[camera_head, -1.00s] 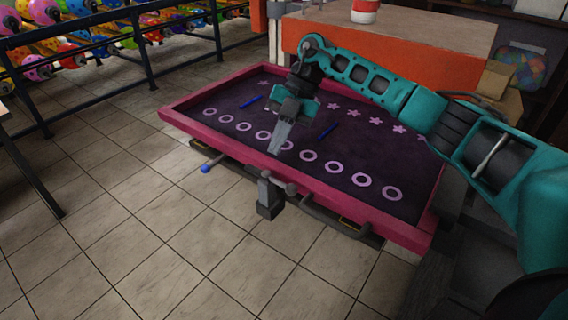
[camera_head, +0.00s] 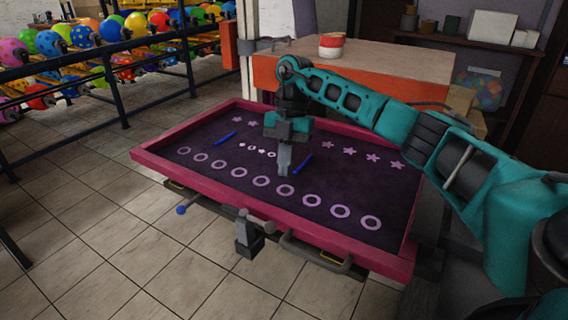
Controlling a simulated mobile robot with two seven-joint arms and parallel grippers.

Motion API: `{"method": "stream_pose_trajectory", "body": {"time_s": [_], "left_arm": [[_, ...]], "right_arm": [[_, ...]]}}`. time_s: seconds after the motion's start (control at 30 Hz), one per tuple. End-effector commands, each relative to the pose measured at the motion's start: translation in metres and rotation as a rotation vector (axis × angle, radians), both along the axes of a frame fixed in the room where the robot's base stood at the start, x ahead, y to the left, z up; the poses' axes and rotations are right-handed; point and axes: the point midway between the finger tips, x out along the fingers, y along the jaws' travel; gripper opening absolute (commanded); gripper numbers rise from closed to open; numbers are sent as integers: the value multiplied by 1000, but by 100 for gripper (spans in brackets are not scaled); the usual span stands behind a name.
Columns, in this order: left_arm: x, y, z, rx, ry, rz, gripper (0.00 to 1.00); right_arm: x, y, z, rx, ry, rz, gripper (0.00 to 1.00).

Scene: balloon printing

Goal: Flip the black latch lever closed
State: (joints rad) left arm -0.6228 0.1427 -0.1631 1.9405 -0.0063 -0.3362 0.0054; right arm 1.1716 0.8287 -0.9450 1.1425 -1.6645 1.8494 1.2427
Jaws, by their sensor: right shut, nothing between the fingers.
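A dark latch piece (camera_head: 247,240) sits at the middle of the front of the pink-rimmed tray (camera_head: 145,158), below its rim. A thin rod with a blue knob (camera_head: 182,209) sticks out to its left. I cannot tell which part is the lever, or whether it stands open or closed. My right gripper (camera_head: 284,172) is shut and empty, pointing down over the dark bed of the tray, behind the latch and apart from it. My left gripper is not in view.
A grey bar handle (camera_head: 315,257) runs along the tray's front, right of the latch. The bed shows pale rings and stars, with two blue bars (camera_head: 302,164). A wooden-topped orange block (camera_head: 390,62) stands behind. A balloon rack (camera_head: 125,58) is at back left. Floor in front is clear.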

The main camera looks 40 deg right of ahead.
Motion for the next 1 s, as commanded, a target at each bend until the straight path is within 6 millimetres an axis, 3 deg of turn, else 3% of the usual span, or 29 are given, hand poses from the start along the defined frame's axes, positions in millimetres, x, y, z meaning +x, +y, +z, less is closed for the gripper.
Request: {"method": "stream_pose_trajectory", "body": {"time_s": [0.3,0.6,1.0], "left_arm": [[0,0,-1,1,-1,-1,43],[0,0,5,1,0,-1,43],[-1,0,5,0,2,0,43]], "right_arm": [[-13,17,-68,0,3,0,0],[-31,45,-71,0,0,1,0],[-33,49,-72,0,-1,-1,0]]}}
